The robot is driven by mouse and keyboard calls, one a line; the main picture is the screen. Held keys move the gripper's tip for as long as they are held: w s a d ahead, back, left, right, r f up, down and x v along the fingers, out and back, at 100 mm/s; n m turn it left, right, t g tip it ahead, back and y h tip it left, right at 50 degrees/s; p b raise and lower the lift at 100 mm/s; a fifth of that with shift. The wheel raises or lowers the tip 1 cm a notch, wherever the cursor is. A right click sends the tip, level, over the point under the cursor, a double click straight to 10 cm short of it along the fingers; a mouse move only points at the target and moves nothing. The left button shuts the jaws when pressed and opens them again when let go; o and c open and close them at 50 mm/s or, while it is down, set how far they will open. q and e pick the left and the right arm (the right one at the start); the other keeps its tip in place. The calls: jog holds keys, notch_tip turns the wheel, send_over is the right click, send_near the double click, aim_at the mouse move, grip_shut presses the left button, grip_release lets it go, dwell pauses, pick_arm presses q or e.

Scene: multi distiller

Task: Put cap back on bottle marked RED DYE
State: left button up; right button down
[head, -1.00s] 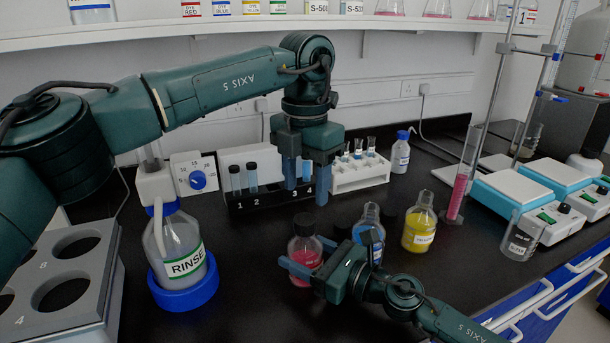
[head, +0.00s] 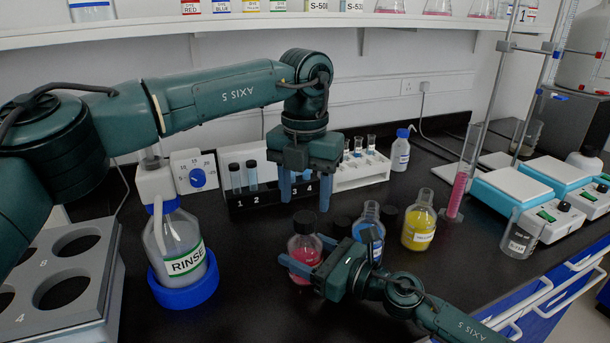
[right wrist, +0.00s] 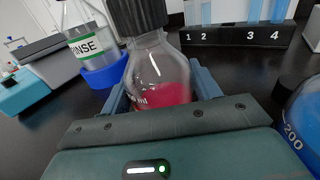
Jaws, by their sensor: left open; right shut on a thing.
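The bottle of red liquid (head: 304,251) stands upright on the black bench; its label is mostly hidden. A black cap (head: 306,222) sits on its neck; I cannot tell how tightly. My right gripper (head: 300,264) is shut around the bottle's body, and in the right wrist view the bottle (right wrist: 158,75) stands between the fingers with the cap (right wrist: 137,15) above. My left gripper (head: 304,193) is open and empty, fingers pointing down, appearing above the cap and apart from it.
Beside the red bottle are a blue bottle (head: 369,232), a yellow bottle (head: 419,222) and loose black caps (head: 342,224). A RINSE bottle (head: 180,250) in a blue holder stands left. A numbered tube rack (head: 240,202) is behind. Bench at the front centre-left is clear.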

aim_at(305, 217)
pick_arm(q)
jog(key=shift+f, duration=2.35)
jog(key=shift+c, duration=0.5)
jog(key=c, duration=0.9)
jog(key=shift+c, duration=0.2)
jog(key=o, duration=1.2)
jog(key=shift+c, duration=0.2)
jog(key=shift+r, duration=0.15)
notch_tip(305, 217, up, 12)
